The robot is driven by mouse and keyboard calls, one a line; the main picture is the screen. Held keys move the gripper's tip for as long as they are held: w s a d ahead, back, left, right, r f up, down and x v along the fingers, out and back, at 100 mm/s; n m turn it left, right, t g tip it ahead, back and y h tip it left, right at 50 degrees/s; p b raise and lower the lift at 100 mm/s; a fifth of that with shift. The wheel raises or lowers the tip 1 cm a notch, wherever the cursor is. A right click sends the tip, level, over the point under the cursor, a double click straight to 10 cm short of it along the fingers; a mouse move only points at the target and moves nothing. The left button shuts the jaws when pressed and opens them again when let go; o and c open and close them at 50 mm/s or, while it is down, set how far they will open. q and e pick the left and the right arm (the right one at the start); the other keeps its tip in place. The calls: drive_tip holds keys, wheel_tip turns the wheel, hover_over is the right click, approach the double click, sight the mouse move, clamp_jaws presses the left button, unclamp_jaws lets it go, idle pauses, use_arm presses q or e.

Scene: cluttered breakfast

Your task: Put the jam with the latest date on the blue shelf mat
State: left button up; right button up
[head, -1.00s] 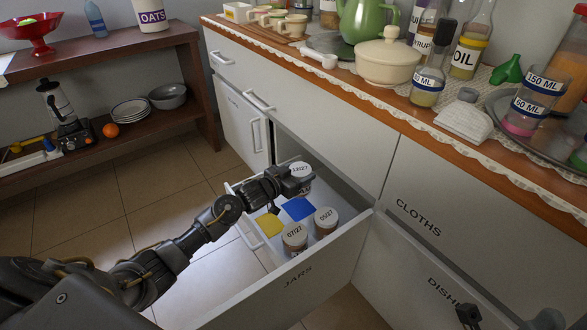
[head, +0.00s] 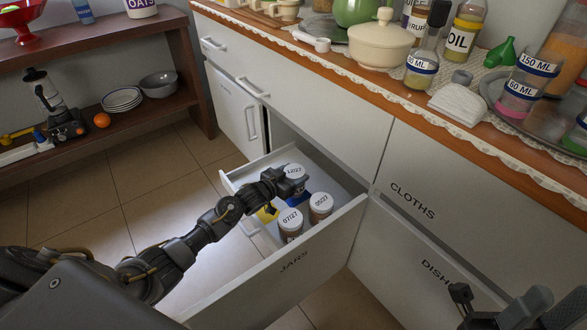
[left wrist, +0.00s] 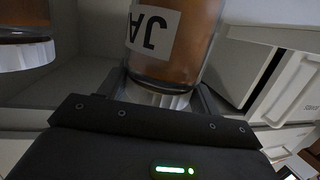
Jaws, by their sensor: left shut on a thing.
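A jam jar with a white lid marked 12/27 (head: 294,170) is at the back of the open JARS drawer. My left gripper (head: 291,184) is shut on it. The left wrist view shows the jar (left wrist: 178,40) close up, with its white lid between the fingers. Two other jars, marked 07/27 (head: 290,222) and 05/27 (head: 320,206), stand nearer the drawer front. A blue patch (head: 304,197) shows in the drawer, mostly hidden by my gripper. Whether the held jar touches anything below is hidden. My right gripper (head: 464,298) shows partly at the bottom right.
A yellow patch (head: 266,214) lies in the drawer, partly covered by my arm. The drawer front (head: 290,264) stands between me and the jars. A wooden shelf unit (head: 150,100) at the left holds plates, a bowl and an orange. The counter is cluttered.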

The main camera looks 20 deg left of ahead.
use_arm(q)
drive_tip(key=shift+f, duration=0.35)
drive_tip(key=shift+f, duration=0.55)
idle(0.3)
drive_tip(key=o, duration=1.6)
drive_tip(key=shift+f, duration=0.1)
drive_tip(key=shift+c, duration=0.2)
drive_tip(key=shift+r, duration=6.55)
